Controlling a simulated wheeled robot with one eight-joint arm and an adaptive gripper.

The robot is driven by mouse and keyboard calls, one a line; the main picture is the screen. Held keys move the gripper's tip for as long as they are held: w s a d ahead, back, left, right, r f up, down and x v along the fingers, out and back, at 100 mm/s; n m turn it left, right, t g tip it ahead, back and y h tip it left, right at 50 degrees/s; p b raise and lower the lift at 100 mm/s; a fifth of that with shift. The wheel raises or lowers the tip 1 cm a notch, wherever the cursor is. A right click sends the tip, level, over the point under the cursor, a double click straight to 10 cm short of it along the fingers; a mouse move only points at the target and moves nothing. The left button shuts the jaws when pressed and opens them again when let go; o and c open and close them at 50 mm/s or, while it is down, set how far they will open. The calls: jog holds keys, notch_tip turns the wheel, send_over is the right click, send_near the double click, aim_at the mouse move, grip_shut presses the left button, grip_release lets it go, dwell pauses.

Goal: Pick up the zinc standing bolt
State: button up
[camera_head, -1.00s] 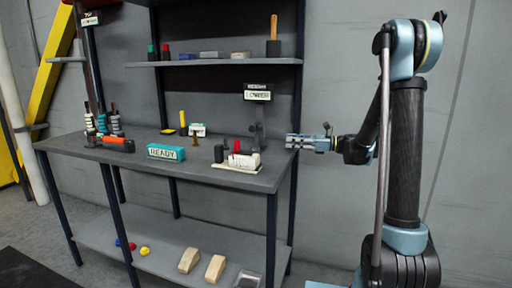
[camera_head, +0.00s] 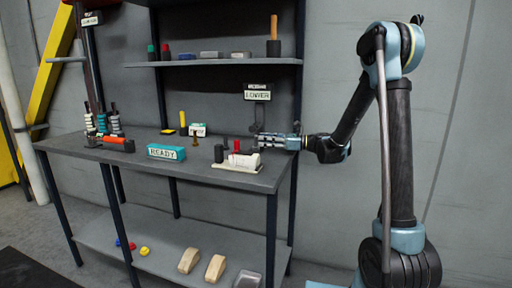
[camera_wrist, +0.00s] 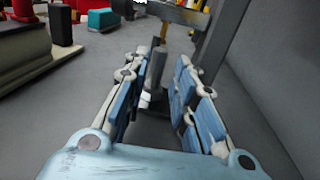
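My gripper (camera_head: 260,141) is over the right end of the workbench in the head view, pointing left. The wrist view shows my gripper (camera_wrist: 163,66) open, its two fingers apart. A plain grey upright shaft, which looks like the zinc standing bolt (camera_wrist: 155,70), shows between the fingers toward their tips. I see no finger clearly touching it. Its lower part is dark and partly hidden, with a small white patch beside it. In the head view I cannot make the bolt out for sure near my gripper.
A white part with a red post (camera_head: 237,161) stands left of my gripper on the workbench (camera_head: 110,155). A LOWER sign (camera_head: 258,95) on a dark stand is behind it. A teal READY block (camera_head: 166,152) and an orange-handled tool (camera_head: 116,142) lie farther left. A grey wall is close.

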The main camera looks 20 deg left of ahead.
aim_at(256, 146)
jog(key=a, duration=0.4)
jog(key=shift+s+a+f, duration=0.2)
jog(key=shift+s, duration=0.05)
jog(key=shift+c, duration=0.4)
grip_shut()
jog(key=shift+r, duration=0.1)
